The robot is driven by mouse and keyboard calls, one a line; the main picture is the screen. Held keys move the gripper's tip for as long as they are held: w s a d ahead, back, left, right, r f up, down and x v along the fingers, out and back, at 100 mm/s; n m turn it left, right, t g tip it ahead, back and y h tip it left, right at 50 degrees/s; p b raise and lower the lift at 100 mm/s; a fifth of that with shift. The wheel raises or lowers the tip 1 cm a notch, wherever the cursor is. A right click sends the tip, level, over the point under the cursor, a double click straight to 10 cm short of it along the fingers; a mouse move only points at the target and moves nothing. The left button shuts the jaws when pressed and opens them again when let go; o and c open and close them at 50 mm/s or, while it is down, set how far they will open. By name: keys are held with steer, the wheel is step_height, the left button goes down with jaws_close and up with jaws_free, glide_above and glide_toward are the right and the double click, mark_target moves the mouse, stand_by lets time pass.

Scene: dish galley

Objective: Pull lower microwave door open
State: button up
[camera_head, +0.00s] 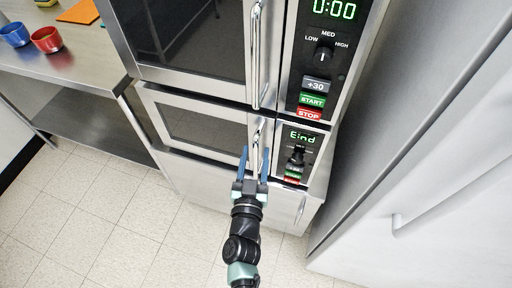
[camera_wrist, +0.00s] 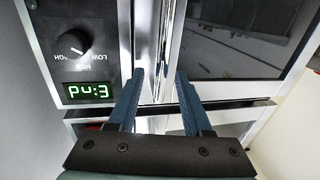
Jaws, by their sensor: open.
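The lower microwave (camera_head: 195,128) sits under a larger upper microwave, and its door looks shut. Its vertical silver handle (camera_head: 257,143) runs along the right side of the door, next to the control panel (camera_head: 298,152) with a green "End" display. My gripper (camera_head: 255,160) is open, its two blue fingers pointing at the handle. In the wrist view my gripper (camera_wrist: 155,90) has one finger on each side of the handle (camera_wrist: 160,50). I cannot tell whether either finger touches it. The lower end of the handle is partly hidden by my gripper.
The upper microwave (camera_head: 190,35) has its own long handle (camera_head: 256,55) directly above. A steel counter (camera_head: 75,55) with a red bowl (camera_head: 46,39) and a blue bowl (camera_head: 15,34) stands at left. A large pale appliance (camera_head: 430,170) is close at right. The tiled floor (camera_head: 100,225) is clear at left.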

steer(key=shift+w+d, duration=0.1)
steer(key=shift+w, duration=1.2)
jaws_close()
stand_by(0.5)
